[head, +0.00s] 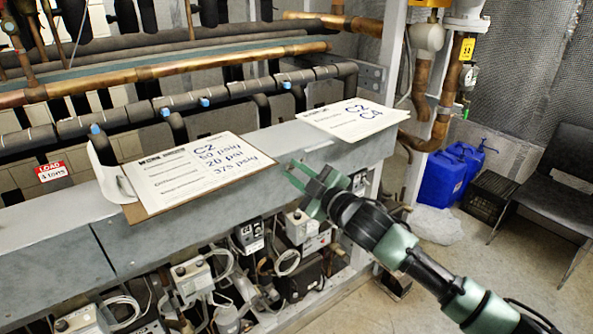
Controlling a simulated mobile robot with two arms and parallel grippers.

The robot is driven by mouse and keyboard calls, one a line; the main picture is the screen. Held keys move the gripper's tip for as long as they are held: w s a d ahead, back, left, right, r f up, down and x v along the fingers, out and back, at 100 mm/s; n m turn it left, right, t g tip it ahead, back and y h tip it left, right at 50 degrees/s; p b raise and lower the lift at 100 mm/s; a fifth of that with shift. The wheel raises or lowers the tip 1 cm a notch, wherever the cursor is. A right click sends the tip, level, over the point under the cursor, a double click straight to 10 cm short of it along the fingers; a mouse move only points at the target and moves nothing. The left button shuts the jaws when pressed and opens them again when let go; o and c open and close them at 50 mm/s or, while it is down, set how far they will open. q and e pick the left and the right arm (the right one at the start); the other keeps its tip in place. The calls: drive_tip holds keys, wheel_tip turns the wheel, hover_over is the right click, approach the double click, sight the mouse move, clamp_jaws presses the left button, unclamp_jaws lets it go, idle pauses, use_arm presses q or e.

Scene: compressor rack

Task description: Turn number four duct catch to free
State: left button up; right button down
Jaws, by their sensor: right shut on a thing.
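The long grey duct (158,238) runs across the front of the rack, with a seam in its front face at the left. My right gripper (308,176) comes in from the lower right, its green fingers against the duct near its top front edge, right of the clipboard. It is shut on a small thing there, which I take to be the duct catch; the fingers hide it. I cannot read a number four on the duct. My left gripper is not in view.
A clipboard with a paper (185,173) and another sheet (352,119) lie on the duct top. Control boxes and cables (190,276) hang below it. Copper and black pipes run behind. Blue jugs (440,180), a crate and a black chair (563,175) stand at the right.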

drive_tip(key=shift+n, duration=0.5)
drive_tip(key=c, duration=1.3)
unclamp_jaws()
drive_tip(key=b+v, duration=0.1)
drive_tip(key=v, duration=0.6)
drive_tip(key=shift+s+d+b, duration=0.25)
drive_tip(key=shift+s+b, duration=0.05)
drive_tip(key=shift+b, duration=0.1)
